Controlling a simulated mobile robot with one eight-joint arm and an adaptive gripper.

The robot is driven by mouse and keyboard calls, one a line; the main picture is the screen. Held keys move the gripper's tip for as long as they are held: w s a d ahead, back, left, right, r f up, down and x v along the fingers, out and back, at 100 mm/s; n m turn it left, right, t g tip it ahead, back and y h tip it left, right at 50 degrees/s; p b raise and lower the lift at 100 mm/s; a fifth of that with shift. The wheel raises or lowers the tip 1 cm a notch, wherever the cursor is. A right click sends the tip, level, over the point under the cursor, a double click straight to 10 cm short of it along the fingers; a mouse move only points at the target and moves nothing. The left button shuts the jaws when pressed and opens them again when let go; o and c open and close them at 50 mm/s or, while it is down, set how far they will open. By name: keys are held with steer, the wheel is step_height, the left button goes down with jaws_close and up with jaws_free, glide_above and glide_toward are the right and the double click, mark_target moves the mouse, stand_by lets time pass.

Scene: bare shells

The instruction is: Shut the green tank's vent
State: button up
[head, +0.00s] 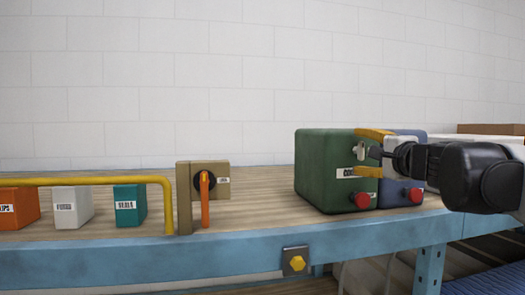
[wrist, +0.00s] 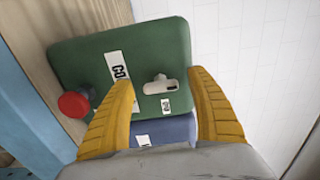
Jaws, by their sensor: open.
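The green tank (head: 320,168) stands on the workbench right of centre in the head view, and it fills the upper middle of the wrist view (wrist: 165,50). Its front carries a white label, a red knob (head: 362,201) and a pale vent lever (wrist: 158,86). The red knob also shows in the wrist view (wrist: 74,104). My gripper (wrist: 165,98) is open, with its yellow fingers either side of the vent lever, which shows between them. Whether the fingers touch the tank cannot be told. In the head view my gripper (head: 372,151) is in front of the tank's right side.
A blue tank (head: 411,192) with a red knob stands right beside the green one. Left on the bench are a yellow rail (head: 100,181), orange, white and teal boxes, and a brown panel (head: 184,196) with an orange handle. A white wall is behind.

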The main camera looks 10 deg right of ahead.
steer(key=s, duration=1.1)
steer(key=shift+d, duration=0.15)
steer(key=s+a+f+n+g+y+b, duration=0.1)
steer(key=a+f+n+g+b, duration=0.3)
steer(key=f, duration=1)
steer(key=s+a+f+n+y+b, duration=0.1)
steer(key=s+a+f+n+b, duration=0.1)
steer(key=a+f+b, duration=0.9)
steer(key=s+a+f+n+g+y+b, duration=0.1)
steer(key=f+n+g+b, duration=0.2)
steer(key=f, duration=1.4)
steer(key=s+f+n+g+h+b, duration=0.1)
steer(key=f+b, duration=0.5)
steer(key=f, duration=0.7)
steer(key=s+a+f+n+g+h+b, duration=0.1)
steer(key=s+f+n+b, duration=0.3)
steer(key=f, duration=0.8)
steer(key=s+a+f+n+g+h+b, duration=0.1)
steer(key=s+f+n+b, duration=0.2)
steer(key=s+f+b, duration=0.3)
step_height(320, 180, down, 8)
steer(key=b, duration=0.4)
steer(key=shift+s+r+g+h, duration=0.2)
steer(key=shift+g+h, duration=0.1)
steer(key=shift+g, duration=0.1)
